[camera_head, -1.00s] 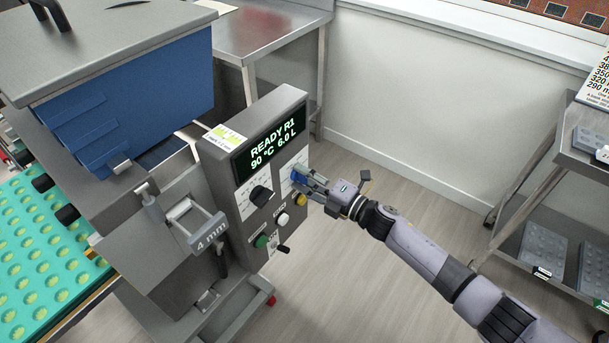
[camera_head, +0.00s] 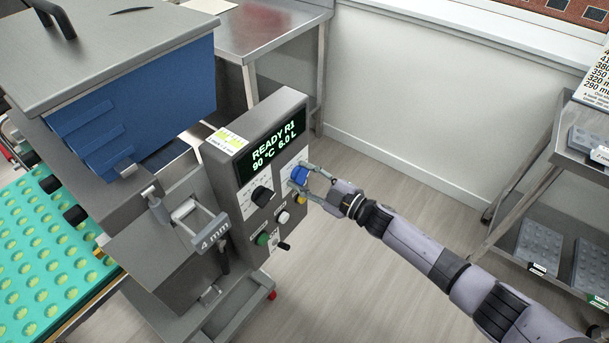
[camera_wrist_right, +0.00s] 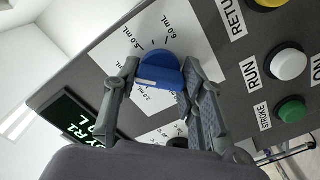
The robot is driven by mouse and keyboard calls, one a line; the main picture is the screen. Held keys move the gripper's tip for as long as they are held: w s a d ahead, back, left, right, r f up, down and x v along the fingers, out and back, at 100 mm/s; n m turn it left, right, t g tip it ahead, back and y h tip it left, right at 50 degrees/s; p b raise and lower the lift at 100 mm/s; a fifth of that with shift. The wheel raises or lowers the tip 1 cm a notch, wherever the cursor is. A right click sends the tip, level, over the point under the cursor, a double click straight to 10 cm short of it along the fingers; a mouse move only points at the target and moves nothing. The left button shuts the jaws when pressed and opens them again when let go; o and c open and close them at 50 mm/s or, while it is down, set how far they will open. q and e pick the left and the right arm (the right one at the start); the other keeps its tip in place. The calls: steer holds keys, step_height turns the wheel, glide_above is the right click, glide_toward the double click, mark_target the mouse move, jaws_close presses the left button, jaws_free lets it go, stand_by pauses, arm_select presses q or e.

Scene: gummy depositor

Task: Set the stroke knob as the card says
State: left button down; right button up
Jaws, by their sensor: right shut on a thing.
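The blue knob (camera_head: 299,179) is on the front of the grey control box, right of a black knob (camera_head: 262,196). In the right wrist view the blue knob (camera_wrist_right: 160,72) sits on a white dial plate (camera_wrist_right: 120,45) with mL marks, 5.0 and 6.0 mL among them. My right gripper (camera_head: 304,182) is shut on the blue knob, one finger on each side. My left gripper is out of view.
Below the knobs are yellow, white (camera_head: 283,217) and green (camera_head: 262,239) buttons and a black lever. A blue hopper (camera_head: 140,105) stands left. A rack (camera_head: 590,155) with trays and a number sheet (camera_head: 597,82) stands right. Clear floor lies between.

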steer(key=shift+m, duration=0.6)
steer(key=o, duration=1.2)
steer(key=shift+c, duration=0.2)
steer(key=v, duration=1.2)
steer(key=shift+d+f, duration=0.1)
